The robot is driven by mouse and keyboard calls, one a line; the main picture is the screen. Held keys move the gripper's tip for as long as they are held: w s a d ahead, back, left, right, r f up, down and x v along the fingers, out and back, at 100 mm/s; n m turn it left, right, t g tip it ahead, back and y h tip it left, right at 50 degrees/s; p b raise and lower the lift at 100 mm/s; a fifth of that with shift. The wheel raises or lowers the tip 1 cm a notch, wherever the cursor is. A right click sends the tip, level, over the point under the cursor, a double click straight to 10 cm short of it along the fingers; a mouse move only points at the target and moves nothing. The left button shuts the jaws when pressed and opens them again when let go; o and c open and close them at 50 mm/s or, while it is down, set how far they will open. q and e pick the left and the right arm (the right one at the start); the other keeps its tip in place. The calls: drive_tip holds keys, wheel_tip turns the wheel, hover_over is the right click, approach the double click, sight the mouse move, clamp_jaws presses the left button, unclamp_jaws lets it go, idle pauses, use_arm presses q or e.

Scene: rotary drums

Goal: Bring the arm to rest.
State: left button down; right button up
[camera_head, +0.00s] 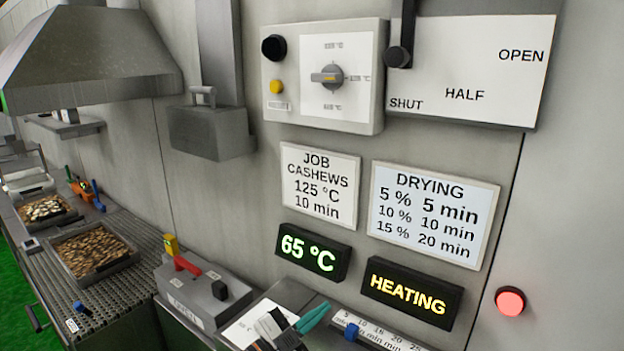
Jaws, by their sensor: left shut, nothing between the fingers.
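My left gripper (276,326) shows at the bottom edge, in front of a white sheet on the bench. Its fingers are shut with nothing between them. A teal piece (312,317) shows right beside it; I cannot tell whether it touches the gripper. Most of the left arm is out of the picture. My right gripper is not in view.
Above hang a dial box (374,60), a SHUT/HALF/OPEN plate (470,70), a 65 °C display (313,252) and a HEATING display (411,292). A red lamp (510,301) glows at right. A slider scale (380,335) and a grey box (192,297) flank the gripper.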

use_arm(q)
drive_tip(key=s+a+f+n+t+y, duration=0.1)
drive_tip(key=s+a+n+t+y, duration=0.15)
drive_tip(key=a+n+y, duration=0.5)
drive_tip(key=s+a+f+n+t+y, duration=0.1)
drive_tip(key=a+f+n+t+y, duration=0.1)
drive_tip(key=a+n+t+y, duration=0.4)
drive_tip(key=s+a+f+n+g+y, duration=0.45)
drive_tip(key=s+a+f+g, duration=0.2)
drive_tip(key=a+f, duration=0.2)
drive_tip(key=s+f+m+g+h, duration=0.1)
drive_tip(key=s+f+g, duration=0.4)
drive_tip(key=s, duration=0.6)
drive_tip(key=s+f+m+g+h, duration=0.2)
drive_tip(key=s+f+g, duration=0.2)
drive_tip(key=s+g, duration=0.45)
wheel_tip(320, 180, down, 34)
drive_tip(key=s+b, duration=0.3)
drive_tip(key=b, duration=0.4)
drive_tip(key=s+a+f+b, duration=0.2)
drive_tip(key=s+f+b, duration=0.2)
drive_tip(key=s+f, duration=1.2)
wheel_tip(320, 180, down, 4)
drive_tip(key=shift+a+r+g+y, duration=0.25)
drive_tip(key=shift+g+y, duration=0.05)
drive_tip(key=shift+g, duration=0.05)
